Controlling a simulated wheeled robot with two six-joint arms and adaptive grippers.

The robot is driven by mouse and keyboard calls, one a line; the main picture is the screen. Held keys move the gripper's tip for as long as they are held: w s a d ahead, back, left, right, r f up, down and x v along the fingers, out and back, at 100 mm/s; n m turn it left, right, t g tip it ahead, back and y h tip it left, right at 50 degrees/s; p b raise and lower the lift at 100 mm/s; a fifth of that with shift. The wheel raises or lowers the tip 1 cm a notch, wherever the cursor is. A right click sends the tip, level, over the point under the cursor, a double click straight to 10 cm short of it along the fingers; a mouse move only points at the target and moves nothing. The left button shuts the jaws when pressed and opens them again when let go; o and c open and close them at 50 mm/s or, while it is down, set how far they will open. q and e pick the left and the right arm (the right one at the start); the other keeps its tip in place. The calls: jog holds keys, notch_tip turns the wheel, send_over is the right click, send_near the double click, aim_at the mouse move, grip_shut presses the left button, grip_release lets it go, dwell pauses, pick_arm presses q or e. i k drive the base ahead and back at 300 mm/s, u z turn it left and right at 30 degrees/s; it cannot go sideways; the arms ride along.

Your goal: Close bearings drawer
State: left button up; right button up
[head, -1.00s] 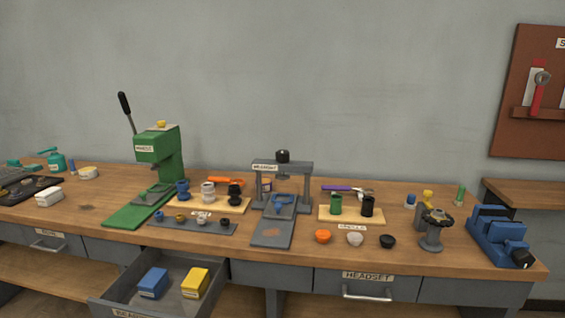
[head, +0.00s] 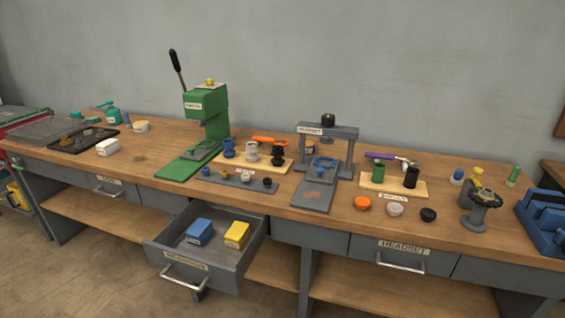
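The bearings drawer (head: 176,257) is a grey drawer pulled out from under the workbench, left of the middle in the head view. Its front carries a label, too small to read surely, and a metal bar handle (head: 184,279). A blue box (head: 199,232) and a yellow box (head: 237,235) lie inside it. Neither of my grippers shows in the head view.
The wooden workbench (head: 140,172) holds a green press (head: 206,110), a grey headset press (head: 327,140), small parts and a blue vise (head: 545,220). The headset drawer (head: 402,257) at right is shut. Open floor (head: 90,275) lies in front at left.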

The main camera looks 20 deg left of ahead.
aim_at(214, 265)
jog(key=u, duration=1.35)
